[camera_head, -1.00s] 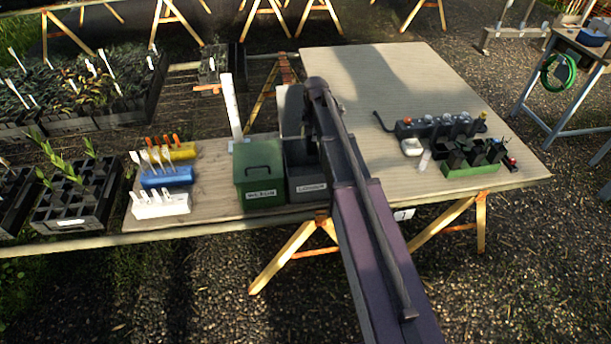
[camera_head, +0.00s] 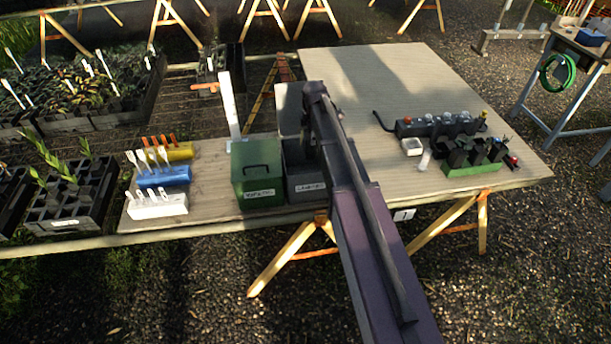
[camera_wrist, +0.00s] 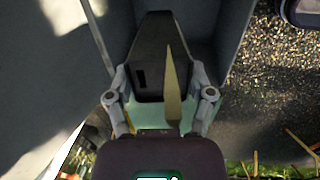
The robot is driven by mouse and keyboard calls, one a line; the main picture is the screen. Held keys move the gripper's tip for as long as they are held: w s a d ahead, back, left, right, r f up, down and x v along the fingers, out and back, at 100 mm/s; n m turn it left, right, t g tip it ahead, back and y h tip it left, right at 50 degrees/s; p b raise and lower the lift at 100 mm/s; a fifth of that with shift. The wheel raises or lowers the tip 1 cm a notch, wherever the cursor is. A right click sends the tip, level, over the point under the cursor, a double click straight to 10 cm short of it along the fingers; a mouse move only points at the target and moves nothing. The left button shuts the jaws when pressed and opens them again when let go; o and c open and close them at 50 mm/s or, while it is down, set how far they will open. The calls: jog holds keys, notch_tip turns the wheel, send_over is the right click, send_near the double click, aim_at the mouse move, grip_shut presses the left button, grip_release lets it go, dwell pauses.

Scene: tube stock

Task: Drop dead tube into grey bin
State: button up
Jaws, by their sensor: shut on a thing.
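The grey bin (camera_head: 306,187) stands at the table's front edge in the head view, with a pale label on its front. My arm covers part of it, and my gripper is hidden there. In the wrist view my gripper (camera_wrist: 160,105) is shut on the dead tube (camera_wrist: 152,50), a black tapered tube. A dry tan leaf (camera_wrist: 173,90) lies along its near side. Grey walls (camera_wrist: 200,28) show behind and beside the tube, apparently those of the grey bin. I cannot tell how deep the tube sits between them.
A green lidded bin (camera_head: 258,172) stands directly left of the grey bin. White, blue and yellow label holders (camera_head: 164,177) are farther left. A green tray (camera_head: 472,168) with black tubes and a small white dish (camera_head: 412,147) are at right. The table's back middle (camera_head: 390,80) is clear.

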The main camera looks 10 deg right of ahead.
jog(key=shift+f+b, duration=1.45)
jog(key=shift+f, duration=0.3)
jog(key=o, duration=1.2)
jog(key=shift+r, duration=0.2)
